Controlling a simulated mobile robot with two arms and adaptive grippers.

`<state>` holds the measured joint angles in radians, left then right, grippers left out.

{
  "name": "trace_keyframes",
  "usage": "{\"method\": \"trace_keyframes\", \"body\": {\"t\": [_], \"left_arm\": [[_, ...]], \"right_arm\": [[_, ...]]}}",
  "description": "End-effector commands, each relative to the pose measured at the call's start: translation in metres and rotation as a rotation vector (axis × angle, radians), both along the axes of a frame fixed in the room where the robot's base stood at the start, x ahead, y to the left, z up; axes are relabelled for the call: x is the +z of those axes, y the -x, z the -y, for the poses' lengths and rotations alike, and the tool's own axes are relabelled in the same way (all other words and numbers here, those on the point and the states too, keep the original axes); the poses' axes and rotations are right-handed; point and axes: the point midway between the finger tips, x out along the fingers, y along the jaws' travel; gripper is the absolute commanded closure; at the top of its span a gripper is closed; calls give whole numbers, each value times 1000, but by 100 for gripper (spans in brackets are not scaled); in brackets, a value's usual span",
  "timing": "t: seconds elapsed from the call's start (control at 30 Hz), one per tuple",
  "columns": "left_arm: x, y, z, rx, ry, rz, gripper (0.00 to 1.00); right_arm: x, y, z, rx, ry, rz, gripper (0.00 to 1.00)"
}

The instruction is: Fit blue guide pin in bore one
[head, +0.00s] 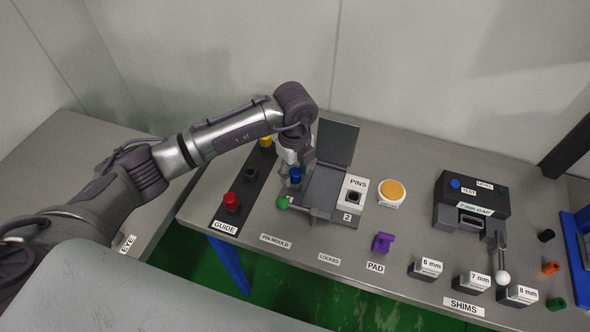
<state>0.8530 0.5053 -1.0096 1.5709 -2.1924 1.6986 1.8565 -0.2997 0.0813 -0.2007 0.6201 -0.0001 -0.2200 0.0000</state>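The blue guide pin (295,176) is under my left gripper (296,165), at the left side of the pin mould (322,190). The gripper points down and appears shut on the pin's upper part. Bore one is hidden beneath the pin and gripper, so I cannot tell whether the pin's lower end is inside it. My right gripper is not in view.
The dark GUIDE rack (243,188) holds a red pin (232,201) and a yellow pin (265,142), with an empty-looking socket between. The mould's raised grey lid (337,142) stands behind. An orange button (392,190) and purple pad (382,242) lie right.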

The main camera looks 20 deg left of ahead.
Motion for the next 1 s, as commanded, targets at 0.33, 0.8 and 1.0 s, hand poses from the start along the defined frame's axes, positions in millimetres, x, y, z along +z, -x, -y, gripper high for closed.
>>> {"method": "trace_keyframes", "body": {"t": [0.33, 0.8, 1.0], "left_arm": [[1, 0, 0, 0, 0, 0, 39], [80, -1, 0, -2, 1, 4, 39], [110, 0, 0, 0, 1, 3, 39]], "right_arm": [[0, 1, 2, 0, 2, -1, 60], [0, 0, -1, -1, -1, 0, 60], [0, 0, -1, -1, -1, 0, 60]]}}
